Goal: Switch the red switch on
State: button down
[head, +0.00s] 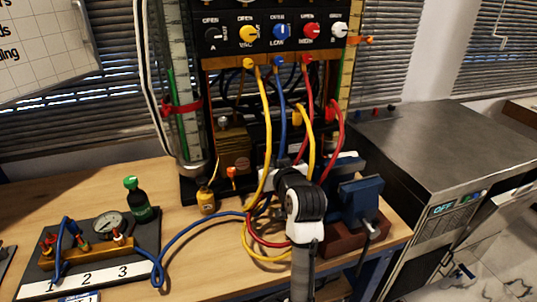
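A red knob switch (310,31) is on the black panel (225,14) of the gauge rig, in a row with black, yellow, blue and white knobs. Small lettering sits around it, too blurred to read surely. My white and black arm (305,205) rises from the bottom centre in front of the rig, well below the red knob and apart from it. I cannot make out my gripper's fingertips among the arm links, the cables and the blue vise. I see nothing held.
Yellow, blue and red cables (265,115) hang from the panel's lower edge around my arm. A blue vise (360,200) stands just right of the arm. A gauge board (145,235) and a green-capped bottle (137,203) are at left. A metal cabinet (440,140) stands right.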

jog(key=shift+x, duration=1.45)
jog(key=shift+r+p, duration=0.15)
jog(key=shift+p, duration=0.35)
